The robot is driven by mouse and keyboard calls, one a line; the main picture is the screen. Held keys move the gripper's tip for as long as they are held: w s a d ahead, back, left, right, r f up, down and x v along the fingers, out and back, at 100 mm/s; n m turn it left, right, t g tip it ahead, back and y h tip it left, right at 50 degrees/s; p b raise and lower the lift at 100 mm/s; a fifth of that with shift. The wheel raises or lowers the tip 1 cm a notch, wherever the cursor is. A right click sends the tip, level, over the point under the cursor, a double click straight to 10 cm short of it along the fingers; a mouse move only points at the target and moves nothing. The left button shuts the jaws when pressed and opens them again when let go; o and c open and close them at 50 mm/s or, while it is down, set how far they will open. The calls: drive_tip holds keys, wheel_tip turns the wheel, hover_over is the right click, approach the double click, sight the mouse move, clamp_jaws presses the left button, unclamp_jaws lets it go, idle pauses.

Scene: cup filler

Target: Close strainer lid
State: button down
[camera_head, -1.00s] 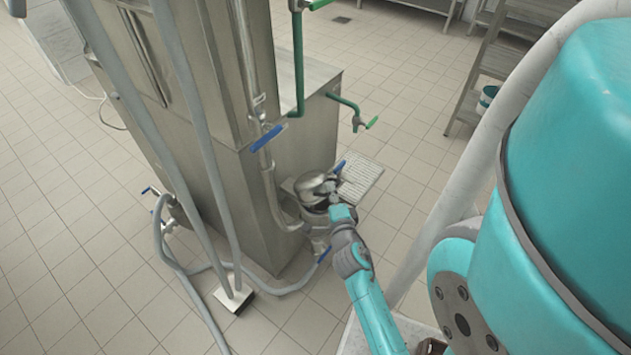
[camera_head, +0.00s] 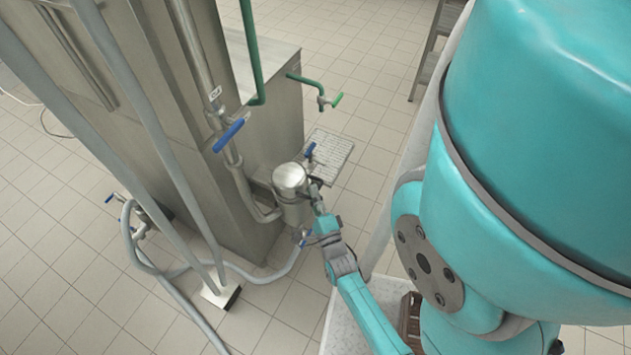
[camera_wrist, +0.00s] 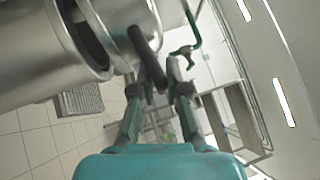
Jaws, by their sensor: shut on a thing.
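The steel strainer (camera_head: 292,210) stands upright at the machine's side in the head view, its body also filling the left of the wrist view (camera_wrist: 35,55). Its round steel lid (camera_head: 290,177) lies over the top, looking nearly level; it also shows in the wrist view (camera_wrist: 128,18). A dark band shows between body rim and lid there, so I cannot tell whether the lid is fully seated. My gripper (camera_head: 317,190) is at the lid's right side. In the wrist view my gripper (camera_wrist: 162,75) is shut on the dark lid handle (camera_wrist: 147,58).
A blue-handled valve (camera_head: 310,151) stands close behind the strainer, and a grated floor drain (camera_head: 332,147) lies beyond it. A blue lever (camera_head: 231,134) is on the vertical pipe. Grey hoses (camera_head: 165,285) run along the floor at left. Open tiled floor lies right of the machine.

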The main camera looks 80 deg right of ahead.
drive_tip(key=shift+s+f+m+h, duration=0.25)
drive_tip(key=shift+f+m+h, duration=0.1)
drive_tip(key=shift+f, duration=0.15)
drive_tip(key=shift+s+f+m+h, duration=0.2)
drive_tip(key=shift+f+m+h, duration=0.15)
drive_tip(key=shift+f, duration=0.2)
drive_tip(key=c, duration=1.2)
unclamp_jaws()
drive_tip(key=shift+s, duration=0.1)
drive_tip(key=v, duration=1.1)
drive_tip(key=shift+a, duration=0.4)
drive_tip(key=shift+s+f, duration=0.1)
drive_tip(key=shift+f, duration=0.05)
